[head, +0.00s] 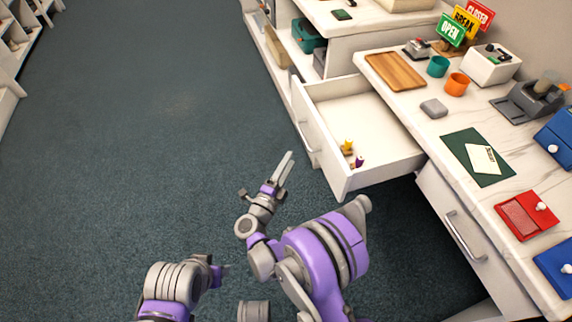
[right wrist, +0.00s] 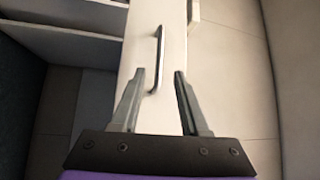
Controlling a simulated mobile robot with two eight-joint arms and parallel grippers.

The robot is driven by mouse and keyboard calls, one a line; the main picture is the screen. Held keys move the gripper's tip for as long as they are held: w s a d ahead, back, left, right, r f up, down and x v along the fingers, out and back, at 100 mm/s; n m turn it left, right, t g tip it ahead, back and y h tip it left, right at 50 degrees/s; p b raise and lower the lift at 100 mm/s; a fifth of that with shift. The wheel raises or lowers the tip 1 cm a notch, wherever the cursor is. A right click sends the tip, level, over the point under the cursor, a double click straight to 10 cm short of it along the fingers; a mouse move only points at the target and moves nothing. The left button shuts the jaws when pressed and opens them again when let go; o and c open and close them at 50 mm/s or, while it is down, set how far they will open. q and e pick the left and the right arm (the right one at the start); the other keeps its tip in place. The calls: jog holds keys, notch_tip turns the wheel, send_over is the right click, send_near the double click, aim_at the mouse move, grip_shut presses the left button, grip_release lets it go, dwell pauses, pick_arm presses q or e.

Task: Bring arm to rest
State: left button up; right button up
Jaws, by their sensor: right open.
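My right gripper (head: 283,168) is in front of the open white drawer (head: 326,168) in the head view, over the dark carpet and left of the drawer front. Its fingers are apart with nothing between them. In the right wrist view its two fingers (right wrist: 157,95) point toward the drawer's metal handle (right wrist: 157,55) and look separate from it. The same handle shows in the head view (head: 304,137).
The drawer juts out from the counter (head: 500,200) and holds small yellow and purple items (head: 350,150). On the counter are a wooden board (head: 395,71), cups (head: 457,84), a red box (head: 525,215) and blue boxes. The carpet (head: 140,130) to the left is clear.

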dwell(0.3)
jog(key=d+r+n+g+y, duration=0.2)
jog(key=d+r+n+y, duration=0.1)
jog(key=r+n+y, duration=0.95)
jog(key=s+d+f+n+g+h, duration=0.1)
jog(key=s+d+f+n+g, duration=0.25)
jog(key=s+d, duration=0.45)
jog(key=s+d+f+n+g+h, duration=0.2)
jog(key=s+d+f+g, duration=0.15)
jog(key=s, duration=0.95)
jog(key=s+d+f+n+g+h, duration=0.1)
jog(key=s+d+f+n+g, duration=0.3)
jog(key=s, duration=0.6)
pick_arm(q)
notch_tip(320, 180, up, 28)
jog(key=t+p, duration=0.1)
jog(key=p, duration=2.3)
jog(key=shift+w+p, duration=0.4)
pick_arm(e)
notch_tip(320, 180, up, 28)
jog(key=d, duration=0.1)
jog(key=shift+d+r+m, duration=0.15)
jog(key=shift+d+m, duration=0.15)
jog(key=shift+m, duration=0.1)
